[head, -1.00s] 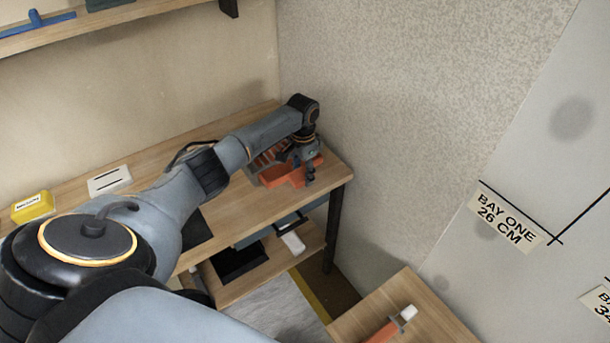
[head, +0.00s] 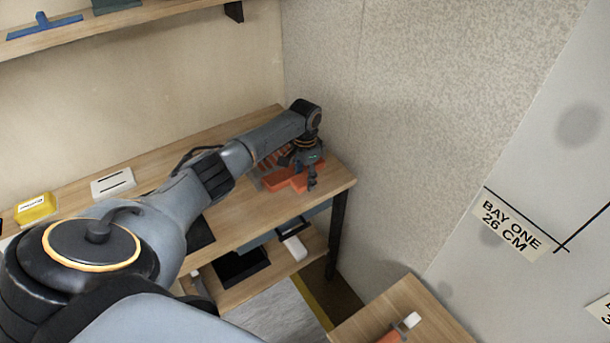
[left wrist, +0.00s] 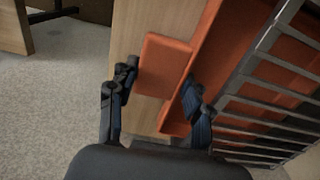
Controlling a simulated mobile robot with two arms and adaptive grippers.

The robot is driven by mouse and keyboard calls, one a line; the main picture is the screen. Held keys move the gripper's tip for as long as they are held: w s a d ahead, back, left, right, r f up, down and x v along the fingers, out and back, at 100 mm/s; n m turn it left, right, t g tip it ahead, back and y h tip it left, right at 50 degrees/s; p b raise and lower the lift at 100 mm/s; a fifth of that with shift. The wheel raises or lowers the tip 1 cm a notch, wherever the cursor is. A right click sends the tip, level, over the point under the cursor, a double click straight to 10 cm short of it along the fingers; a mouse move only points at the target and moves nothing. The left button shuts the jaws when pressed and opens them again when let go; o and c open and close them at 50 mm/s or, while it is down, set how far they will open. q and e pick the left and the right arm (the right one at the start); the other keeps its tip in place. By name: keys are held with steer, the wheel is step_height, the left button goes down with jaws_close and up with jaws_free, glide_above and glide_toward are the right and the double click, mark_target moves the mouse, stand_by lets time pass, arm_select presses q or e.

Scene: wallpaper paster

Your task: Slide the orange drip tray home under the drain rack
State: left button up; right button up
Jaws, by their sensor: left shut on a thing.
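The orange drip tray (head: 285,183) is at the right end of the workbench, partly hidden by my left arm. In the left wrist view the tray (left wrist: 213,55) runs beside and under the grey bars of the drain rack (left wrist: 262,58). A flat orange tab (left wrist: 165,62) sticks out from its side, clear of the rack. My left gripper (head: 311,184) is shut on the tray, its fingers on either side of the tab in the wrist view (left wrist: 160,92). The rack is mostly hidden in the head view. My right gripper is not in view.
The workbench (head: 245,225) ends close to the speckled wall (head: 400,90). A yellow box (head: 35,208) and a white plate with slots (head: 113,183) lie towards its left. A lower shelf holds a black tray (head: 240,265). A smaller wooden table (head: 390,315) stands at the front right.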

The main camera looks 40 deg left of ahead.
arm_select(q)
steer(key=o, duration=1.6)
steer(key=shift+c, duration=0.2)
steer(key=shift+r, duration=0.1)
step_height(320, 180, up, 12)
